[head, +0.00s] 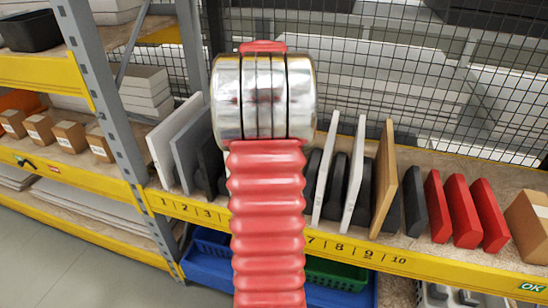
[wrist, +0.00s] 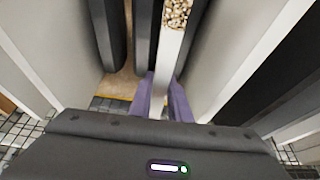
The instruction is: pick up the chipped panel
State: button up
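In the wrist view a thin white panel stands on edge, and a bare speckled core shows in its edge near the top; this is the chipped panel (wrist: 177,14). My gripper (wrist: 163,84) has one purple finger on each side of this panel's edge. The fingers look close against it, but I cannot tell whether they press on it. In the head view my red arm hides the gripper and the middle slots, and I cannot pick out the chip there.
Dark dividers (wrist: 146,35) and pale panels (wrist: 240,50) stand close on both sides. In the head view, a numbered yellow-edged shelf (head: 320,240) holds white panels (head: 353,172), a wooden one (head: 384,180), red blocks (head: 461,208) and a cardboard box (head: 528,225). A grey post (head: 100,95) rises at left.

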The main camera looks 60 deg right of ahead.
grip_shut()
dwell(0.8)
jog(key=shift+r, duration=0.1)
